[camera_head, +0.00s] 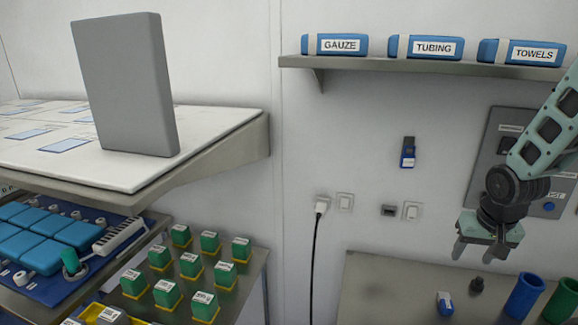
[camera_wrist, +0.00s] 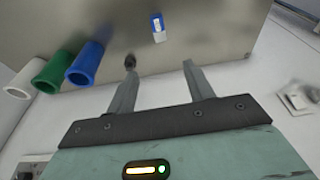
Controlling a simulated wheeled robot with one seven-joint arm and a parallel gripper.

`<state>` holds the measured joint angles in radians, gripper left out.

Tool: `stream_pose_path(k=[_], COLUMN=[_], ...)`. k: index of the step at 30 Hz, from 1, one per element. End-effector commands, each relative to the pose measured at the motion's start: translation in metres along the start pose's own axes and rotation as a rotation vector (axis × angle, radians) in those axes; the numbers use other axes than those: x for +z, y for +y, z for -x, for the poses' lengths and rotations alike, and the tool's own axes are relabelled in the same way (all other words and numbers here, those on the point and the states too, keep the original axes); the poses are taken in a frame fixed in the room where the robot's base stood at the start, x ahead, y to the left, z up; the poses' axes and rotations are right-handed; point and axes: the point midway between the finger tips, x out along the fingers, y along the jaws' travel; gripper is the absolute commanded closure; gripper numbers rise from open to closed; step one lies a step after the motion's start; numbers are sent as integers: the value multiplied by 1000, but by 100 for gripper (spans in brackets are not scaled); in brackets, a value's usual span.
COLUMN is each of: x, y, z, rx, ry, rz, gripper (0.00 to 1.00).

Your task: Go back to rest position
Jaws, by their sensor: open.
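My gripper (camera_head: 481,250) is at the right in the head view, held in the air above the metal table (camera_head: 385,280) on the right. In the wrist view its two fingers (camera_wrist: 159,68) are apart with nothing between them. No held object shows in either view.
On the table are a blue-and-white item (camera_head: 445,304), a small dark knob-like piece (camera_head: 477,285), a blue cup (camera_head: 524,296) and a green cup (camera_head: 563,301). A wall shelf (camera_head: 430,67) holds labelled packs. Green boxes (camera_head: 167,293) and a grey panel (camera_head: 127,85) stand at left.

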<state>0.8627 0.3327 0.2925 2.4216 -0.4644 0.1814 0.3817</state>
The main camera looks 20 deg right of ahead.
Motion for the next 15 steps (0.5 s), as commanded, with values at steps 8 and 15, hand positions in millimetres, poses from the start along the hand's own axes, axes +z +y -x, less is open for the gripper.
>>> stream_pose_path(k=[8, 15], x=[14, 74], y=[-70, -176], z=[17, 53], rx=[-23, -70], ry=[-23, -70], rz=[178, 491], gripper=[48, 48])
